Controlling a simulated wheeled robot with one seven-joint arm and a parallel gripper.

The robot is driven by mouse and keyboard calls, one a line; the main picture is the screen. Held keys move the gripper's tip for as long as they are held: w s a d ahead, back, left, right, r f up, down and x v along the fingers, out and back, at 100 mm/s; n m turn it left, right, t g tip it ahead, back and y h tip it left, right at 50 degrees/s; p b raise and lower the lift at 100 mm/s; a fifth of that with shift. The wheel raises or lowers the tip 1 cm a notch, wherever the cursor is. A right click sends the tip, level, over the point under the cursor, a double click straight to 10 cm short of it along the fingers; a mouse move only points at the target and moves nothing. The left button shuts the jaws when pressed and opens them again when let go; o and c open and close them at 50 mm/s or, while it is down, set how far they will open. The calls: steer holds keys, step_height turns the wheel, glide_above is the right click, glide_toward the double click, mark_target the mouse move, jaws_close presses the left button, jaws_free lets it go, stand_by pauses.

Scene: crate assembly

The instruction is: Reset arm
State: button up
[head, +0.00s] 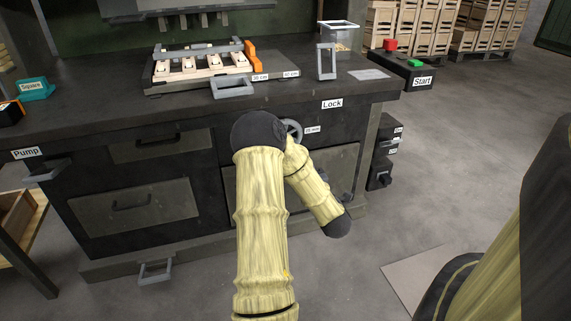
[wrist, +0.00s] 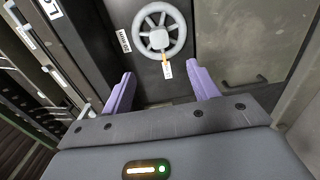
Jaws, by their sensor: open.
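My arm reaches forward in the head view and bends down in front of the dark workbench (head: 180,118). My gripper (wrist: 160,70) shows in the wrist view with its two purple fingers spread apart and nothing between them. In the head view the gripper cannot be made out. A grey handwheel (wrist: 177,40) is on the bench front just beyond the fingertips, with a small label and an orange pointer below its hub. The fingers appear apart from the wheel. In the head view the handwheel (head: 296,127) is partly hidden by my arm.
On the bench stand a clamping jig (head: 160,88) with wooden slats, a grey handle labelled Lock (head: 327,62) and a clear-sided box (head: 340,38). A Start button box (head: 405,72) is at right. Drawers (head: 135,205) line the front. The floor at right is largely open.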

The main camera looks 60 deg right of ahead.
steer(key=shift+w, duration=0.1)
steer(key=w+a+r+m+g+y+p, duration=0.25)
steer(key=w+a+r+m+p, duration=0.25)
steer(key=w+a, duration=0.45)
steer(key=w+a+r+m+g+y+p, duration=0.1)
steer(key=w+a+m+p, duration=0.15)
steer(key=a, duration=0.45)
steer(key=w+a+r+m+g+y+p, duration=0.1)
steer(key=w+a+g+y+p, duration=0.15)
steer(key=a, duration=0.35)
steer(key=s+a+r+m+g+y+p, duration=0.1)
steer(key=s+a+r+g+y+p, duration=0.15)
steer(key=a, duration=0.65)
steer(key=s+a+r+g+y+p, duration=0.15)
steer(key=s+a, duration=0.25)
steer(key=a, duration=0.5)
steer(key=s+a+r+m+g+y+p, duration=0.1)
steer(key=s+a+r, duration=0.2)
steer(key=a, duration=0.6)
step_height(320, 180, up, 38)
steer(key=p, duration=3.8)
steer(key=shift+s+g, duration=0.3)
steer(key=shift+s, duration=0.1)
